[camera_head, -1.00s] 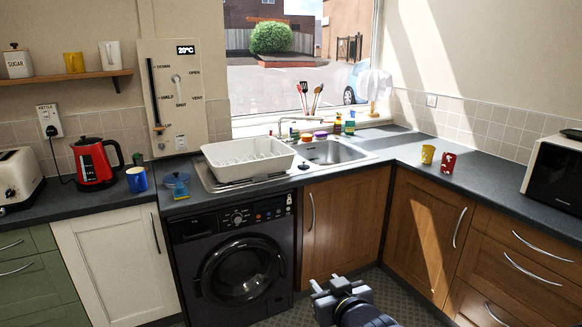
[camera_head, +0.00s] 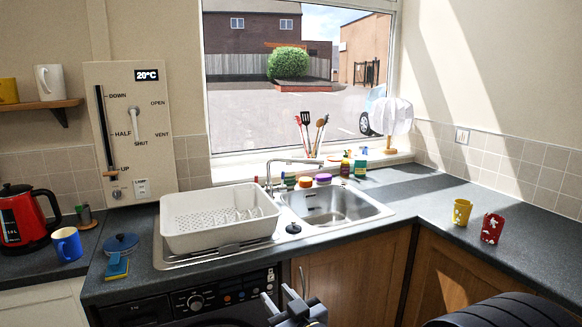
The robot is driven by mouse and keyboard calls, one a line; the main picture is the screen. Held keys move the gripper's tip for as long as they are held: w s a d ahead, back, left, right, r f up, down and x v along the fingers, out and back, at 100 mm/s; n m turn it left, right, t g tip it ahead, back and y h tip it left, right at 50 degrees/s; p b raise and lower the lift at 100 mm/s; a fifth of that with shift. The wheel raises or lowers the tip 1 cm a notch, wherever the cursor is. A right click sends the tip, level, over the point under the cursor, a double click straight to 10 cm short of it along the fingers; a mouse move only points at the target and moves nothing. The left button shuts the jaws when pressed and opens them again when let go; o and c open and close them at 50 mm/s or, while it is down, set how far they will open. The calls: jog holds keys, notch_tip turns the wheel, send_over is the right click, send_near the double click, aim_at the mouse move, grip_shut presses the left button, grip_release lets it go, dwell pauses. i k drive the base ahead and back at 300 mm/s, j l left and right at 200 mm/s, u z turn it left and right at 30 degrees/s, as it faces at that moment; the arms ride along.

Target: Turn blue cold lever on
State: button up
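The chrome tap (camera_head: 292,161) stands behind the sink, its spout reaching right over the bowl. Its levers are too small to make out, and I cannot pick out a blue one or tell how it is turned. No water stream shows. My gripper (camera_head: 279,297) is low at the bottom edge, in front of the cupboard below the counter, well short of the tap. Its two fingers appear apart, with nothing between them.
A white dish rack (camera_head: 220,238) stands left of the sink bowl (camera_head: 330,203). Small bottles and sponges line the back of the sink. A utensil holder stands on the sill.

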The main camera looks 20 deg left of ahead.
aim_at(283, 188)
jog(key=i+j, duration=0.2)
jog(key=i, duration=0.4)
jog(key=i+j, duration=0.2)
jog(key=i, duration=0.4)
jog(key=i+j+u, duration=0.1)
jog(key=i, duration=0.5)
jog(key=i+j, duration=0.25)
jog(key=i, duration=0.35)
